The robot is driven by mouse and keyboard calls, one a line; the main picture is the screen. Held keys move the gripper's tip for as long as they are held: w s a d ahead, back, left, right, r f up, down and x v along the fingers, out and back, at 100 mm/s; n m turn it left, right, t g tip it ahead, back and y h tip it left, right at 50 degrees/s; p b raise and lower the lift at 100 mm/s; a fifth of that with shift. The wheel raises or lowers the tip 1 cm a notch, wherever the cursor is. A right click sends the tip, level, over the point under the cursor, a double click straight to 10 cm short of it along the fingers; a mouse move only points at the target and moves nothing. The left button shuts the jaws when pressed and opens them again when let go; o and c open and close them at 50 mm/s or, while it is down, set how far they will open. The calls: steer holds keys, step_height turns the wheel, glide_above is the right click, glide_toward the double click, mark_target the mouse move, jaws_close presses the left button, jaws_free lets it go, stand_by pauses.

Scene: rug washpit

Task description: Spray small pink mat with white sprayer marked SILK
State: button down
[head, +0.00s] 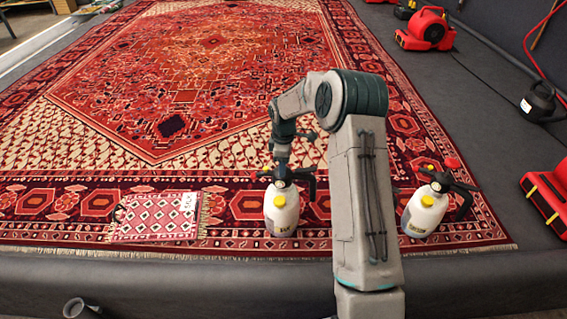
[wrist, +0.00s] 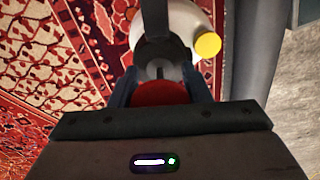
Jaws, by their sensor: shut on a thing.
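The small pink mat (head: 150,219) has a pale lattice pattern, fringed ends and a white tag with dark letters. It lies flat on the big rug at the lower left. A white sprayer (head: 281,212) with a black head and yellow cap stands upright to its right; its small dark label seems to read SILK, but I cannot read it surely. My gripper (head: 281,160) is over this sprayer, shut on its top. In the wrist view, a red knob (wrist: 160,93) sits between the fingers, with the white body and yellow cap beyond. I cannot tell whether the sprayer touches the rug.
A second white sprayer (head: 424,212) with a red knob stands to the right of my arm, its label unclear. The large red rug (head: 200,60) fills the floor. Red blowers (head: 427,30) and a dark jug (head: 538,102) stand on the grey floor at right.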

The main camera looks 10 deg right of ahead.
steer(key=c, duration=0.7)
jaws_free()
steer(key=shift+f, duration=0.1)
steer(key=s+r+m+p, duration=0.1)
steer(key=s+r+p, duration=0.2)
steer(key=r, duration=0.8)
steer(key=s+r+m+p, duration=0.15)
steer(key=r+p, duration=0.25)
steer(key=r, duration=0.8)
steer(key=s+r+m+t+p, duration=0.1)
steer(key=s+r+m+p, duration=0.3)
steer(key=s, duration=0.6)
steer(key=s+r+m+t+p, duration=0.1)
steer(key=s+r+m+p, duration=0.3)
steer(key=s+r, duration=0.4)
steer(key=s+r+m+p, duration=0.4)
steer(key=s+r+p, duration=0.1)
steer(key=s, duration=0.8)
steer(key=shift+a+r+t, duration=0.2)
steer(key=shift+r+t, duration=0.2)
steer(key=shift+r, duration=0.1)
